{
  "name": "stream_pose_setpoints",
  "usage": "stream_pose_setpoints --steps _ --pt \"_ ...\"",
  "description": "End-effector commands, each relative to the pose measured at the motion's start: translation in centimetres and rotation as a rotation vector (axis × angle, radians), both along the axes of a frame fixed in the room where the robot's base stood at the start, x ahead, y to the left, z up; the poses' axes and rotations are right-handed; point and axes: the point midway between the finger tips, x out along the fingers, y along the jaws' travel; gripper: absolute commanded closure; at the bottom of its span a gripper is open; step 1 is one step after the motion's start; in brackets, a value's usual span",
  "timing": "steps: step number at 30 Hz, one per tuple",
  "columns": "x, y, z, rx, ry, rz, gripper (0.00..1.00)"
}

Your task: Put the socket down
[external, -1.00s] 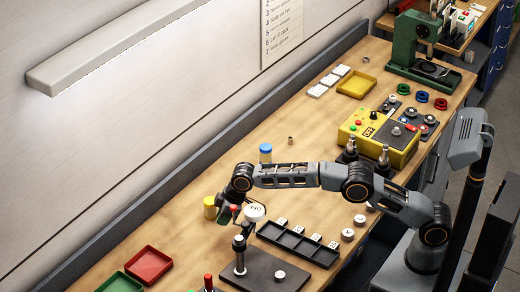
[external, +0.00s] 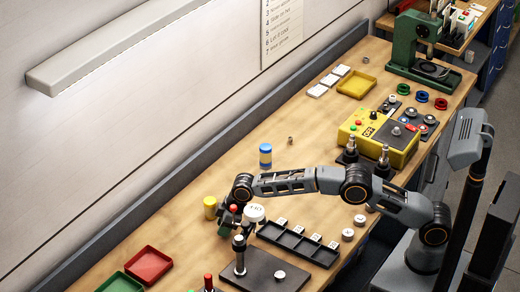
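My gripper (external: 229,222) is low over the bench, just left of a white-topped round part with dark lettering (external: 254,212). A small red part (external: 233,209) shows at the gripper. The fingers are small and dark here, and I cannot tell whether they are open or shut. I cannot make out a socket for certain, in the gripper or under it. A yellow cylinder (external: 210,207) stands on the bench just left of the gripper. A black plate (external: 265,275) with an upright post (external: 239,254) lies in front of the gripper.
A black tray (external: 298,243) with several white blocks lies right of the gripper. Red (external: 149,264) and green (external: 120,283) trays are at lower left. A yellow control box (external: 380,138) is farther back. Bench near the wall is clear.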

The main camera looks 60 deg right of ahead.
Motion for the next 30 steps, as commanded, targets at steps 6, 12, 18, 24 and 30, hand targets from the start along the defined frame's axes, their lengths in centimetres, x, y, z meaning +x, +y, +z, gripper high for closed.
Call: stream_pose_setpoints --steps 6,12,18,24,30 --pt "0.0 0.0 0.0 0.0 0.0 0.0 0.58" --pt "0.0 0.0 0.7 0.001 -0.002 0.0 0.58" --pt "-1.0 -0.8 3.5 0.002 -0.004 0.0 0.58" --pt "-2.2 -1.7 7.2 0.002 -0.004 0.0 0.58" --pt "-3.1 -2.4 9.9 0.001 -0.002 0.0 0.58"
